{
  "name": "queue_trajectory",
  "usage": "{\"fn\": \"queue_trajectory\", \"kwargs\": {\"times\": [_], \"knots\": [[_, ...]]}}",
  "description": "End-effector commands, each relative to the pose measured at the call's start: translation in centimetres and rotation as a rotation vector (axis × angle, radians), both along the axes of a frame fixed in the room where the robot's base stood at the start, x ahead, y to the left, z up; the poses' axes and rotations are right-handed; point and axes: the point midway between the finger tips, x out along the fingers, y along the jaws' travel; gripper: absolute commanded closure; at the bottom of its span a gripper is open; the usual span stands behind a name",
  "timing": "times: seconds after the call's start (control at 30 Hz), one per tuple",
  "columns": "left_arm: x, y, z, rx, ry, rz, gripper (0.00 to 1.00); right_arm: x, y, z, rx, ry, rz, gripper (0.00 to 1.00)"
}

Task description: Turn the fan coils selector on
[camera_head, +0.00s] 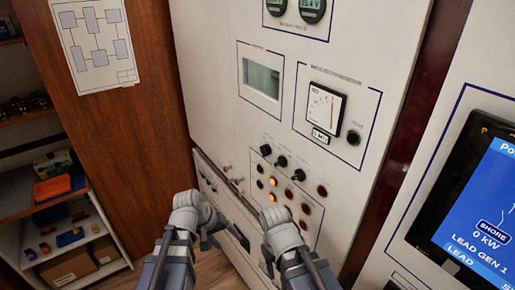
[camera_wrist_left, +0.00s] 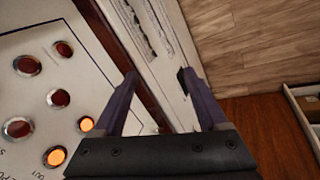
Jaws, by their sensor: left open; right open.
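My left gripper (camera_head: 218,238) is open and empty, below and left of the knobs. In the left wrist view the open left gripper (camera_wrist_left: 163,95) points at the panel's lower edge, beside the lamps. My right gripper (camera_head: 268,262) is below the knobs, partly hidden by its own wrist, and open.
Lit orange lamps (camera_head: 272,196) and dark red lamps (camera_head: 322,190) lie below the knobs. A meter (camera_head: 323,108) and a grey display (camera_head: 261,79) are above. A blue screen (camera_head: 485,205) stands at right. Shelves with boxes (camera_head: 52,188) are at left.

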Motion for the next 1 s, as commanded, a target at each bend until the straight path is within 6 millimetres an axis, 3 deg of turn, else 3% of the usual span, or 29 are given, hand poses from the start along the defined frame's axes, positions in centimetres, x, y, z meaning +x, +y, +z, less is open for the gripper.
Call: {"fn": "queue_trajectory", "kwargs": {"times": [0.17, 0.3, 0.5, 0.6, 0.77, 1.0], "knots": [[3.7, -2.9, 3.9, -0.336, -0.017, 0.221, 0.24, 0.0, 0.0, 0.4, 0.000, 0.000, -0.001, 0.50], [7.1, -5.1, 9.0, -0.691, 0.015, 0.423, 0.24, 0.0, 0.0, 0.3, 0.000, 0.000, 0.000, 0.50], [10.7, -4.9, 16.2, -1.124, 0.111, 0.637, 0.24, 0.0, 0.0, 0.3, 0.000, 0.000, 0.000, 0.50], [11.7, -4.3, 18.6, -1.265, 0.157, 0.696, 0.24, 0.0, 0.0, 0.3, 0.000, 0.000, 0.000, 0.50], [12.4, -3.6, 20.5, -1.375, 0.197, 0.738, 0.24, 0.0, 0.0, 0.3, 0.000, 0.000, 0.000, 0.50], [12.9, -4.1, 20.7, -1.389, 0.204, 0.742, 0.24, 0.0, 0.0, 0.3, 0.000, 0.000, 0.000, 0.50]]}}
